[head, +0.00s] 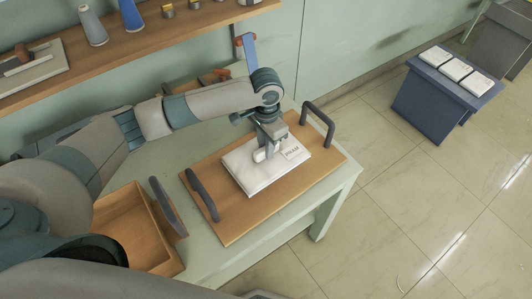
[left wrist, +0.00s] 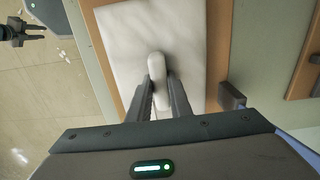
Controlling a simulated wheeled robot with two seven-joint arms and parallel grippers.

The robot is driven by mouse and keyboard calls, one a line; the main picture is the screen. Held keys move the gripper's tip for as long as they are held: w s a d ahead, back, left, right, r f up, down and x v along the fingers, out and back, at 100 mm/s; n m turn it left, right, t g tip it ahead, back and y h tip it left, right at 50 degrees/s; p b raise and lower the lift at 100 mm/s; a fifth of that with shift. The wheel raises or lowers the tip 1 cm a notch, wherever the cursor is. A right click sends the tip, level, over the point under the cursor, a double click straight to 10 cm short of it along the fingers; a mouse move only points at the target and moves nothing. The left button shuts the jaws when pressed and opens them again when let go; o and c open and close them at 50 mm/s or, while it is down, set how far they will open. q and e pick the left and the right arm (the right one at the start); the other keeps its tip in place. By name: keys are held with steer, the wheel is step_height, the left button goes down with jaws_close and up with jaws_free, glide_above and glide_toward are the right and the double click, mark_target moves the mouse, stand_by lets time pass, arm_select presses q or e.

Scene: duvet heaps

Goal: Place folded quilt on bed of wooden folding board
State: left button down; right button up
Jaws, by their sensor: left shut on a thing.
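The folded quilt (head: 244,174) is a white, flat rectangular bundle with dark lettering on its right part. It lies on the wooden folding board (head: 228,221), within the board's edges, between two dark handles. In the left wrist view the quilt (left wrist: 185,35) fills the upper middle, with the board's wood (left wrist: 112,88) along its side. My left gripper (head: 263,155) points down over the quilt. In the left wrist view its fingers (left wrist: 160,88) are shut on a raised white ridge of the quilt. My right gripper is not clearly seen in the head view.
The board lies on a pale green table (head: 336,188). A wooden box (head: 130,236) stands at its near left. A shelf (head: 150,38) with cones runs along the wall. A blue stand (head: 432,103) with white folded items is on the open floor at right.

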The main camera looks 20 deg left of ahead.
steer(key=shift+d, duration=0.35)
arm_select(q)
steer(key=shift+f, duration=0.25)
step_height(320, 180, down, 3)
steer(key=shift+r+p, duration=0.1)
steer(key=shift+p, duration=0.6)
steer(key=shift+f, duration=0.4)
arm_select(e)
steer(key=shift+s+r, duration=0.1)
steer(key=shift+r, duration=0.6)
steer(key=shift+a, duration=0.1)
arm_select(q)
steer(key=c, duration=1.6)
jaws_free()
steer(key=shift+f, duration=0.1)
arm_select(e)
steer(key=shift+a, duration=0.15)
